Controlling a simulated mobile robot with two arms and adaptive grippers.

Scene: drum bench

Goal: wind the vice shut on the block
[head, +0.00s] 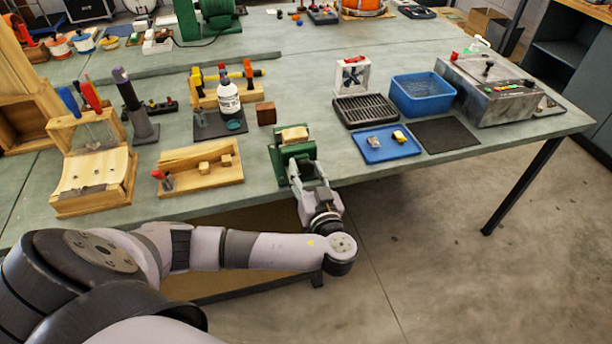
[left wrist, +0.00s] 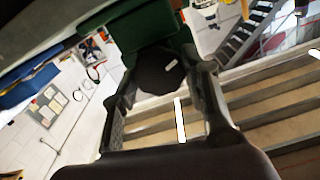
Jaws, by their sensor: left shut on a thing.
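A green vice (head: 281,158) stands at the front edge of the bench. A pale wooden block (head: 294,134) sits at the top of the vice, between its jaws; I cannot tell whether both jaws touch it. My left gripper (head: 307,174) reaches the front of the vice from the near side and is shut on its handle. In the left wrist view the vice's green body (left wrist: 150,32) is above, and the dark round handle end (left wrist: 158,76) lies between the two fingers of my left gripper (left wrist: 160,85). My right gripper is not in view.
Left of the vice lies a wooden tray (head: 228,176) with small blocks, and a dark brown cube (head: 266,113) stands behind. To the right are a blue tray (head: 372,155), a black rack (head: 365,110) and a blue bin (head: 422,93). The floor right of my arm is clear.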

